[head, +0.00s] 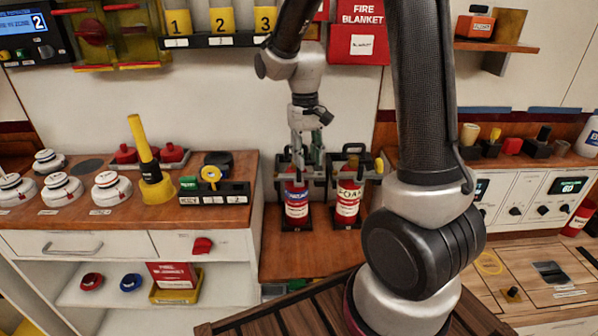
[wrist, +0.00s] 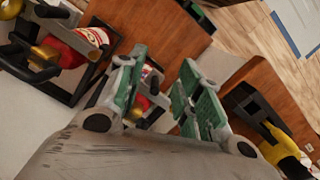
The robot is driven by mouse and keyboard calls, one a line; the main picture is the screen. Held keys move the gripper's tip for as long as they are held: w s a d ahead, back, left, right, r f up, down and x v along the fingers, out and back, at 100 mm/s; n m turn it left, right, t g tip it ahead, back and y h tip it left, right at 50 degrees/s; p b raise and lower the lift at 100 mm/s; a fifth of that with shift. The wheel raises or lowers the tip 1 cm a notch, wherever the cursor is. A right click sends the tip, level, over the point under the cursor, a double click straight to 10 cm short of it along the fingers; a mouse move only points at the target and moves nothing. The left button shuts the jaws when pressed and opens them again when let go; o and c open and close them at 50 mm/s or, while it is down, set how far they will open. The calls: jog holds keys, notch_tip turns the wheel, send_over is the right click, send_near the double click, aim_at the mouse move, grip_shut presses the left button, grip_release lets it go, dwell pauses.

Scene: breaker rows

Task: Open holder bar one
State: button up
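Two red extinguishers stand side by side in black holders in the head view. The left extinguisher (head: 297,203) has a blue and white label. The right extinguisher (head: 347,203) is labelled FOAM. My gripper (head: 308,155) points down in front of the left holder and hides part of its upper frame and bar. In the wrist view my gripper (wrist: 160,65) has its two green-padded fingers spread apart, with nothing held between them. The left extinguisher (wrist: 150,83) shows partly behind one finger. The FOAM extinguisher (wrist: 80,42) is at upper left. I cannot tell whether a finger touches the bar.
A left counter (head: 110,205) carries white detectors and a yellow-handled tool (head: 150,165). A right counter (head: 500,155) has small blocks and control panels. A slatted wooden surface (head: 290,318) is in front. The wall behind holds a fire blanket box (head: 357,35).

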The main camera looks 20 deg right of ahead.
jog(key=t, duration=0.1)
send_over(299, 181)
jog(key=shift+w+d+r+m, duration=0.1)
jog(key=shift+w+d+m, duration=0.05)
jog(key=shift+w+m, duration=0.2)
notch_tip(299, 181, down, 8)
jog(key=shift+r, duration=0.2)
grip_shut()
